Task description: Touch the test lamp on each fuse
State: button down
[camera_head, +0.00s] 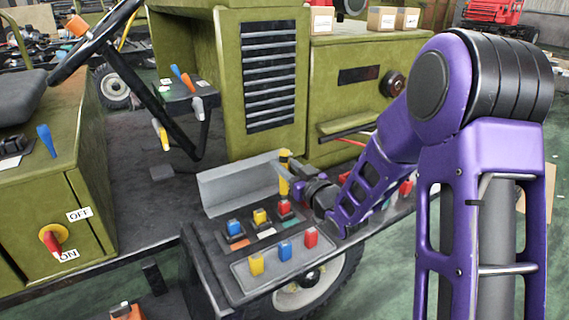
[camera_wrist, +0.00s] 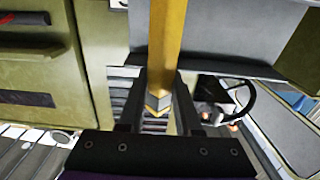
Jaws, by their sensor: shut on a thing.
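My gripper (camera_head: 290,178) is shut on the yellow test lamp (camera_head: 284,160). It holds the lamp roughly upright at the back of the fuse box, behind the red fuse. The wrist view shows the lamp's yellow body (camera_wrist: 168,40) between the two dark fingers (camera_wrist: 161,105). A blue fuse (camera_head: 234,227), a yellow fuse (camera_head: 260,217) and a red fuse (camera_head: 284,207) sit in a row of dark sockets. Another yellow fuse (camera_head: 257,265), blue fuse (camera_head: 285,251) and red fuse (camera_head: 310,237) are on a grey tray (camera_head: 240,272) in front. The lamp's lower end is hard to make out.
A grey upright panel (camera_head: 235,187) stands behind the sockets. A red and yellow OFF/ON switch (camera_head: 53,240) is on the green box at left. A steering wheel (camera_head: 88,42) and levers (camera_head: 182,78) stand at the back left. My arm covers the box's right side.

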aim_at(285, 152)
jog(key=shift+f, duration=0.45)
dwell(1.2)
jog(key=shift+r+p, duration=1.35)
jog(key=shift+r, duration=1.25)
